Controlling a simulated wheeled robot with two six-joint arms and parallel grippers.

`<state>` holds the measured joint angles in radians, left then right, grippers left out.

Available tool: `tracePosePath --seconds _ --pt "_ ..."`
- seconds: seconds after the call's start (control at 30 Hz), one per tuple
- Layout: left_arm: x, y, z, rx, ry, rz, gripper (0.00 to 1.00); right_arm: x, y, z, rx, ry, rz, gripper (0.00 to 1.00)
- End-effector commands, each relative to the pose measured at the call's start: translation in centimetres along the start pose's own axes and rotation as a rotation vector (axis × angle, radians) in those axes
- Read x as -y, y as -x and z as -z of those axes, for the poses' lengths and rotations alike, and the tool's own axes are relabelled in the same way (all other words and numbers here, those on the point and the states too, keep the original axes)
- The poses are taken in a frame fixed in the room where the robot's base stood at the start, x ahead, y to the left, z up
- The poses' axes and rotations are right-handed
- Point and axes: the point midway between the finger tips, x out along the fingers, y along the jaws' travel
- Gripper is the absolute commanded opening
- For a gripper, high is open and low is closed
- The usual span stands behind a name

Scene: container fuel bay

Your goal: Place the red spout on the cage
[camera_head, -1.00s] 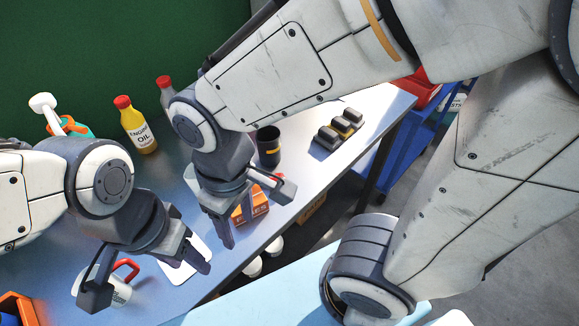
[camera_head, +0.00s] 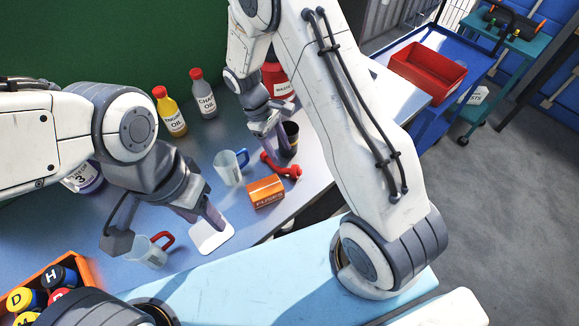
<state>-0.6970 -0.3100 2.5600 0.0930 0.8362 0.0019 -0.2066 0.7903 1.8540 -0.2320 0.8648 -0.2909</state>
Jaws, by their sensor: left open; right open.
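My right gripper (camera_head: 282,126) is open and empty above the back right of the bench, just behind the red piece and close to the black cup. My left gripper (camera_head: 165,230) is open over the front left of the bench. Its fingers are on either side of a clear mug with a red handle (camera_head: 148,252). White bars (camera_head: 455,14) show at the top right; I cannot tell whether they are the cage.
An orange fuses box (camera_head: 266,191) and a white pad (camera_head: 211,236) lie on the bench (camera_head: 95,215). Yellow (camera_head: 172,117) and grey (camera_head: 204,98) bottles and a red waste bin (camera_head: 276,80) stand behind. A blue cart (camera_head: 432,105) holds a red tray (camera_head: 428,72). Grey floor is clear at right.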

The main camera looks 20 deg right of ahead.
Motion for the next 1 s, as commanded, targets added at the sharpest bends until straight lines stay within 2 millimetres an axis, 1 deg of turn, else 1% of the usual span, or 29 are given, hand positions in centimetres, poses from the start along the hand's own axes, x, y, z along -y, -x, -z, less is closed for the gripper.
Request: tracePosePath --seconds 0.1,0.17,0.27,0.4,0.53,0.63,0.83,0.87,0.9,0.97,1.0 --pt "0.0 0.4 0.0 0.0 0.0 0.0 0.5 0.1 -1.1 -0.1 0.002 -0.001 0.001 0.58" --pt "0.0 0.5 0.0 0.0 0.0 0.0 0.5 0.1 -1.5 -0.1 0.001 -0.001 0.001 0.58" --pt "-0.1 1.2 0.1 0.0 0.001 0.0 0.5 0.0 -2.3 -0.3 0.004 0.0 0.002 0.58" --pt "-0.2 2.5 0.1 0.0 0.001 0.0 0.5 -0.1 -4.3 -0.6 0.005 -0.001 0.003 0.58" --pt "-0.2 2.8 0.1 0.0 0.001 0.0 0.5 -0.1 -6.1 -0.4 0.002 0.0 0.001 0.58" --pt "-0.2 2.8 0.1 0.0 0.001 0.0 0.5 -0.1 -6.6 -0.3 0.0 -0.001 0.0 0.58" --pt "-0.2 2.8 0.1 0.0 0.0 0.0 0.5 -0.1 -6.7 -0.3 -0.001 -0.002 0.0 0.58" --pt "-0.2 2.8 0.1 0.0 0.0 0.0 0.5 -0.1 -6.7 -0.3 -0.001 -0.001 0.0 0.47" --pt "-0.2 2.8 0.1 0.0 0.0 0.0 0.5 -0.1 -6.7 -0.3 -0.001 -0.001 0.0 0.31" --pt "-0.2 2.8 0.1 0.0 0.0 0.0 0.5 -0.1 -6.7 -0.3 -0.001 -0.001 0.0 0.09" --pt "-0.2 2.8 0.1 0.0 0.0 0.0 0.5 -0.1 -6.6 -0.3 -0.001 -0.001 0.0 0.0"
